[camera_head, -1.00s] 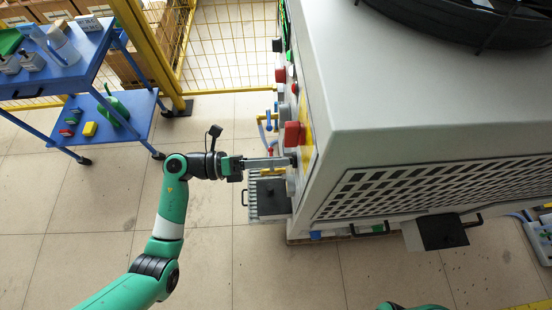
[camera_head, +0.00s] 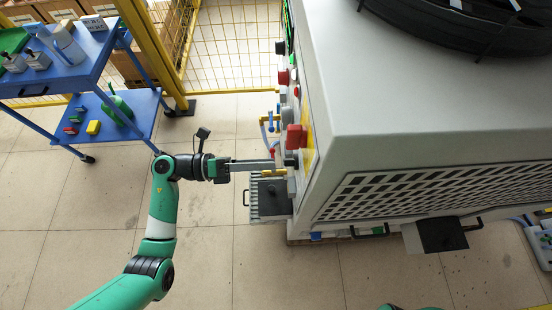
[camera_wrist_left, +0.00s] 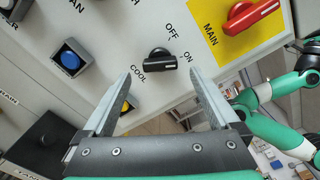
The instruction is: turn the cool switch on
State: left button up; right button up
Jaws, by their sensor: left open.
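The cool switch (camera_wrist_left: 158,60) is a black rotary knob on the pale control panel, with COOL, OFF and ON printed around it. Its grip bar lies roughly crosswise in the left wrist view. My left gripper (camera_wrist_left: 160,78) is open, with one finger to each side of the knob in that view. I cannot see either finger touching it. In the head view, my left gripper (camera_head: 274,164) reaches in from the left, its fingers close to the machine's panel side. My right gripper is not in view.
The red MAIN switch (camera_wrist_left: 250,18) on its yellow plate is right of the knob; a blue button (camera_wrist_left: 70,58) is left. The machine (camera_head: 420,110) fills the right side. A blue cart (camera_head: 70,80) and yellow fence (camera_head: 230,50) stand behind.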

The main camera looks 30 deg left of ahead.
pick_arm(q)
jog(key=v, duration=0.8)
jog(key=shift+p, duration=0.45)
